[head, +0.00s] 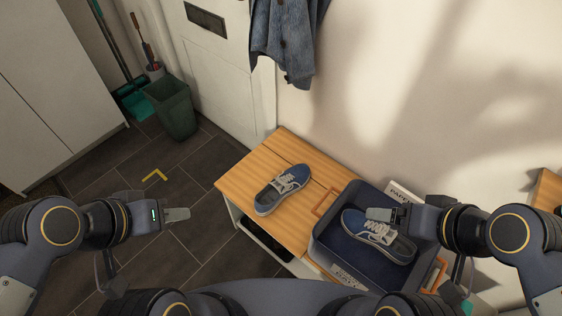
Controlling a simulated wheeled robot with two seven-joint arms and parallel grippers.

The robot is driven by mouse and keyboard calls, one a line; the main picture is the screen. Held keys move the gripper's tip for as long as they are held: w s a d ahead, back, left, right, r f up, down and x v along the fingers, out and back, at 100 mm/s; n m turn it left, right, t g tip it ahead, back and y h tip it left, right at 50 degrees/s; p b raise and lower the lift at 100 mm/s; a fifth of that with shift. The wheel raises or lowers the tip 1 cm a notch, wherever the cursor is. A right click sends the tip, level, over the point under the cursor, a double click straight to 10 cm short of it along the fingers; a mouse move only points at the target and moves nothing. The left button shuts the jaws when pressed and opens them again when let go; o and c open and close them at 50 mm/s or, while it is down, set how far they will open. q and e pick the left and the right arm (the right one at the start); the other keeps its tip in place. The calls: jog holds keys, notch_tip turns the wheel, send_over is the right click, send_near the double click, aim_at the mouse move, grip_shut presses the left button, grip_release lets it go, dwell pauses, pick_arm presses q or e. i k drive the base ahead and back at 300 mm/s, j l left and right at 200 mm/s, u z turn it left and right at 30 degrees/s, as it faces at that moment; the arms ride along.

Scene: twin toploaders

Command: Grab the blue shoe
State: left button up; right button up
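A blue shoe (283,189) with a grey part and a pale sole edge lies on the wooden bench top (258,170). A second shoe (388,243), blue and grey with white laces and a white stripe, lies inside the dark blue-grey crate (323,247). My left gripper (178,214) is over the floor, left of the bench and apart from both shoes, with nothing visible in it. Its fingers overlap from this side, so its opening is unclear. My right gripper (378,214) is over the crate and covers part of the second shoe. Whether it touches that shoe is unclear.
The crate has wooden handles (326,202). A booklet (403,192) stands behind it. A denim jacket (286,40) hangs above the bench.

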aim_at(294, 178)
jog(key=u, duration=1.15)
jog(key=i+j+u, duration=0.2)
jog(key=j, duration=0.25)
jog(key=i+j+u, duration=0.2)
jog(key=j, duration=0.2)
jog(key=i+j+u, duration=0.15)
jog(key=j, duration=0.25)
jog(key=i+j+z, duration=0.1)
jog(key=i+z, duration=0.15)
jog(key=i, duration=0.25)
jog(key=i+j+z, duration=0.25)
jog(key=i, duration=0.25)
jog(key=i+z, duration=0.15)
jog(key=z, duration=0.3)
jog(key=i+z, duration=0.2)
jog(key=z, duration=0.25)
jog(key=i+j+z, duration=0.1)
jog(key=z, duration=0.35)
jog(key=i+j+z, duration=0.15)
jog(key=z, duration=0.3)
jog(key=i+z, duration=0.25)
jog(key=z, duration=0.2)
jog(key=i+j+z, duration=0.15)
jog(key=z, duration=0.3)
jog(key=i+j+z, duration=0.2)
jog(key=z, duration=0.2)
jog(key=i+j+z, duration=0.2)
jog(key=z, duration=0.25)
